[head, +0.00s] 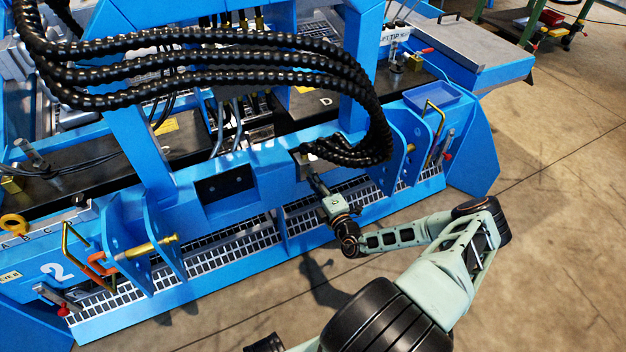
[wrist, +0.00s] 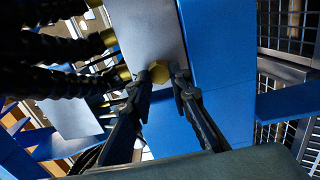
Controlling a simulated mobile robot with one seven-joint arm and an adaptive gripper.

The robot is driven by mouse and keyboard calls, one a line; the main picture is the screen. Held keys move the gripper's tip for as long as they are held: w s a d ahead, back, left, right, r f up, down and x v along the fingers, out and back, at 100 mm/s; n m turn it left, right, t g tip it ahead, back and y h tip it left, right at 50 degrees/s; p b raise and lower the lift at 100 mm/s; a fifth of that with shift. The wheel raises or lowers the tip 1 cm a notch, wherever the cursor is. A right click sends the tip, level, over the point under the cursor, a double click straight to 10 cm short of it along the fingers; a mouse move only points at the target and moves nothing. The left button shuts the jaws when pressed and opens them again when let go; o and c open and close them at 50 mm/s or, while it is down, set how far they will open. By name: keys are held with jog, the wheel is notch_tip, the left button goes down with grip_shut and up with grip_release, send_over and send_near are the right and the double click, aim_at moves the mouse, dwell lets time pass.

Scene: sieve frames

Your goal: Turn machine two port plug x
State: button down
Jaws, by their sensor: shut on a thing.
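Machine two is the blue frame (head: 150,185) with a white "2" (head: 60,272) at its lower left in the head view. Its grey port plate (wrist: 150,35) fills the upper middle of the wrist view. A brass hex plug (wrist: 159,73) sits at the lower edge of this plate. My gripper (head: 317,181) reaches to the block under the hoses in the head view. In the wrist view my gripper (wrist: 160,88) has its two fingertips on either side of the plug, shut on it. The plug's far side is hidden, and I cannot read a port label.
Thick black ribbed hoses (head: 220,75) arch over the machine and come down beside my gripper. Their brass fittings (wrist: 122,72) stand close left of the fingers. A mesh step (head: 300,215) lies below. The concrete floor (head: 540,220) at the right is clear.

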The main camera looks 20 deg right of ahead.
jog(key=shift+a, duration=0.1)
dwell(0.3)
jog(key=c, duration=1.8)
grip_release()
jog(key=shift+o, duration=0.2)
jog(key=shift+r, duration=0.1)
notch_tip(320, 180, up, 10)
